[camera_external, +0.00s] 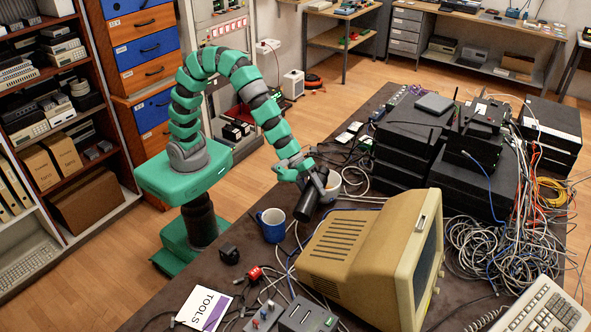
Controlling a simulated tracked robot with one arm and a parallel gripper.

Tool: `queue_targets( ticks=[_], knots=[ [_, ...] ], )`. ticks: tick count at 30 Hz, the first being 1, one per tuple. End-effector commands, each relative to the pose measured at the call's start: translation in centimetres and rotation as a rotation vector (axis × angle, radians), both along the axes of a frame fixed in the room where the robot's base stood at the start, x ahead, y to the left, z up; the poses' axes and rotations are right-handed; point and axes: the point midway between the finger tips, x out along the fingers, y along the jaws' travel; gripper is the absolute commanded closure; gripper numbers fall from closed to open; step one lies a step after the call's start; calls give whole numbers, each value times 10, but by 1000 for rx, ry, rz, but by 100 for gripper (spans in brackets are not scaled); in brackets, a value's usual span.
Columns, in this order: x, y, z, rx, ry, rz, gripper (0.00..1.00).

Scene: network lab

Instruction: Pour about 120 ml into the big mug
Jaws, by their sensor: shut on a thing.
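My gripper (312,181) is over the near left part of the table, shut on a dark cylindrical container (308,202). The container is tilted, with its lower end toward the bottom left. A blue mug (270,227) with a pale inside stands upright to the left of that lower end; its handle points left. A pale mug (331,183) stands just behind the container and is partly hidden by it and my gripper. I cannot tell which mug is the big one. No stream of liquid shows, and the level in the mugs cannot be seen.
A beige monitor (345,245) stands close to the right of the container. Cables and black network boxes (412,140) crowd the table behind and to the right.

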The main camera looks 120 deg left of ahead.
Motion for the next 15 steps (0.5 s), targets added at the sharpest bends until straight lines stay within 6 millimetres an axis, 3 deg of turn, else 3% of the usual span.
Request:
queue_targets(
  ticks=[5,15],
  knots=[
    [2,-15,-15,109,18,-5,86],
    [2,-12,-13,172,32,-2,86]
  ],
)
